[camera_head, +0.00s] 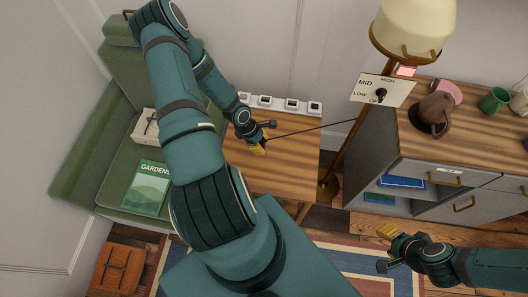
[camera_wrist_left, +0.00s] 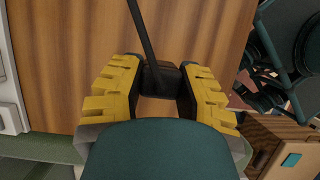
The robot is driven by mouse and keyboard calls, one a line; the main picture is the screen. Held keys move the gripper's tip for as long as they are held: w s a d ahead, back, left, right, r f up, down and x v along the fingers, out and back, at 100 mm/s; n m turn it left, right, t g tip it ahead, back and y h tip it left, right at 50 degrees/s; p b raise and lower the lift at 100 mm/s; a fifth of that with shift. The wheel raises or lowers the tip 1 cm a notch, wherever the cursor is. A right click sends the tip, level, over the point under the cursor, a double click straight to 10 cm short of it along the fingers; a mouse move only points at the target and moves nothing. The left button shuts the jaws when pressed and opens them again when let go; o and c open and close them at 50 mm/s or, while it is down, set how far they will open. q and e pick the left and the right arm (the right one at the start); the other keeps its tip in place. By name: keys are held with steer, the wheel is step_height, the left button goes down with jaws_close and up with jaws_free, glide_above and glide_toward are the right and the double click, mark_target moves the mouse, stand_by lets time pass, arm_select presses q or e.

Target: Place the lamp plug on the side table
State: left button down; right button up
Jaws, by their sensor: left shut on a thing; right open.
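The side table (camera_head: 290,170) has a striped wooden top and stands between the green armchair and the grey cabinet. My left gripper (camera_head: 260,147) is over this tabletop. In the left wrist view, its yellow fingers (camera_wrist_left: 160,95) are shut on the dark lamp plug (camera_wrist_left: 160,79), with the wooden top filling the view behind. A dark cord (camera_head: 315,130) runs from the plug toward the floor lamp (camera_head: 356,140). I cannot tell whether the plug touches the tabletop. My right gripper (camera_head: 386,232) is open and empty at the lower right, in front of the cabinet.
The green armchair (camera_head: 80,170) holds a gardening book (camera_head: 148,187) and a pale box (camera_head: 146,126). The grey cabinet (camera_head: 375,150) carries a brown jug (camera_head: 432,112) and a green mug (camera_head: 494,99). The table's front right is clear.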

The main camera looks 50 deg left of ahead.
arm_select(q)
steer(key=shift+f+b, duration=0.4)
steer(key=shift+f, duration=2.7)
steer(key=shift+f, duration=0.15)
steer(key=c, duration=0.7)
jaws_free()
steer(key=shift+r, duration=0.25)
steer(key=p+v, duration=0.2)
steer(key=v, duration=1)
steer(key=shift+w+d, duration=0.1)
